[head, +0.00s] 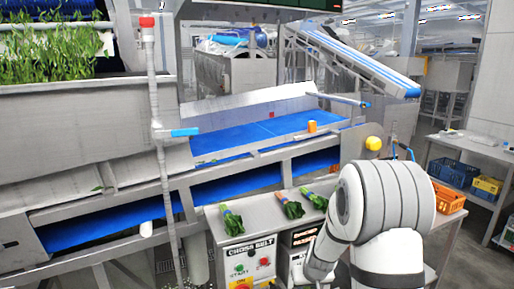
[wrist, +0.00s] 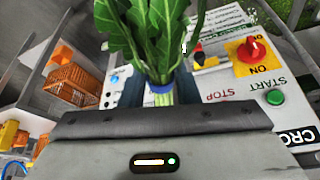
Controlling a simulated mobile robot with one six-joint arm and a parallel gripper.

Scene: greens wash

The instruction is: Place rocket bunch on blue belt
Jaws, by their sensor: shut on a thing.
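My gripper (wrist: 162,94) is shut on a rocket bunch (wrist: 148,35), a leafy green bundle with a blue band around its stems. The leaves point away from my gripper, and the stem ends are partly hidden between the jaws. In the head view my arm hides the jaws and the held bunch. The blue belt (head: 262,133) runs across the middle of the head view, behind the control cabinet. A lower blue belt surface (head: 110,226) shows beneath it. Three more bunches lie on the cabinet top: one at left (head: 232,222), one in the middle (head: 290,207), one at right (head: 315,200).
The control cabinet (head: 245,262) has buttons and a red knob (wrist: 251,48). A metal post with a red cap (head: 147,22) stands left of the belt. Metal side rails border the belt. Orange (head: 448,198) and blue (head: 452,172) crates are at right.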

